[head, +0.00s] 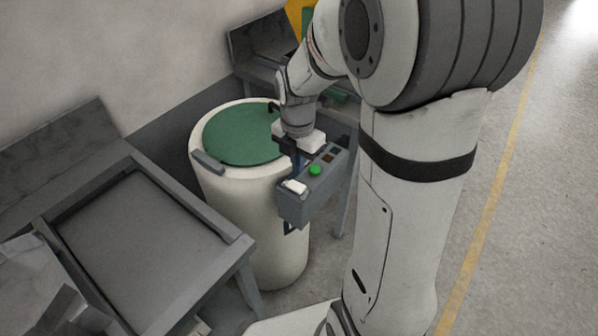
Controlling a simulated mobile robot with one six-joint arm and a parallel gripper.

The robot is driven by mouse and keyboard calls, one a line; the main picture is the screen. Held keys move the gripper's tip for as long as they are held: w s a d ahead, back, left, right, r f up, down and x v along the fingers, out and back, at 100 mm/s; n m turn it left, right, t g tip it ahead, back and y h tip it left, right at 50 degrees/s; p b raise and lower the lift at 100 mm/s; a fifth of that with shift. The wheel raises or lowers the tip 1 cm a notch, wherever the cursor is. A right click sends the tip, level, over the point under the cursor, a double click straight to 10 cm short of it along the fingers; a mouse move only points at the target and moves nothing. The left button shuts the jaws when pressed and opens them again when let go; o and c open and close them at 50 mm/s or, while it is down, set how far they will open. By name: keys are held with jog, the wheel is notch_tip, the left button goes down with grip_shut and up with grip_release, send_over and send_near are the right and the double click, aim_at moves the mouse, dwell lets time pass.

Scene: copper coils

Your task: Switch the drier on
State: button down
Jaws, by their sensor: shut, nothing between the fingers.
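The drier (258,225) is a cream-white drum with a closed green round lid (240,134) on top. A grey control box (297,208) is fixed to its right side. On the box are a green round button (315,170), a white switch or button (295,187) and darker small parts near its far end. My gripper (297,160) is shut and empty.
A grey metal table with a raised rim (215,222) stands at the left, close to the drum. Another grey bench (262,40) stands behind the drum against the wall. Open floor (540,210) with a yellow line lies to the right of my arm.

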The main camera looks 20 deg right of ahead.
jog(key=shift+w+a+r, duration=0.2)
jog(key=shift+w+a, duration=0.15)
jog(key=shift+w, duration=0.25)
notch_tip(320, 180, up, 14)
jog(key=w+a+p, duration=0.1)
jog(key=p, duration=0.1)
jog(key=shift+w+p, duration=0.3)
jog(key=shift+p, duration=0.1)
jog(key=shift+s+f, duration=0.1)
jog(key=s+d+f+m+t, duration=0.1)
jog(key=s+f+m+t, duration=0.1)
jog(key=s+m, duration=1.5)
jog(key=shift+d+m+t, duration=0.3)
jog(key=shift+m+t, duration=0.2)
jog(key=shift+m, duration=3.6)
